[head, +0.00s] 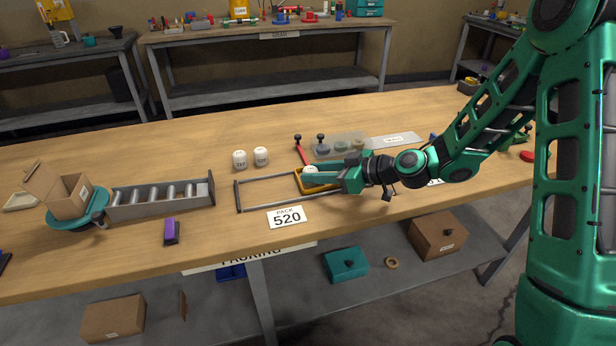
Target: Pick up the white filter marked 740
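Two white filters stand upright side by side on the bench in the head view, a left one (240,160) and a right one (261,157). Each has dark marking on its side that is too small to read surely. A third white rounded thing (311,169) shows at the tips of my gripper (318,176), over or in a small yellow tray (300,183); its marking is hidden. My gripper reaches in from the right, low over the bench. Its fingers partly cover this white thing, and I cannot tell whether they are closed on it.
A metal frame (238,196) lies left of my gripper, behind a "PACK 520" card (287,217). A grey roller rack (163,203) and an open carton (68,196) on a teal stand are left. Dark-knobbed items (321,147) stand behind my gripper. The bench's back left is clear.

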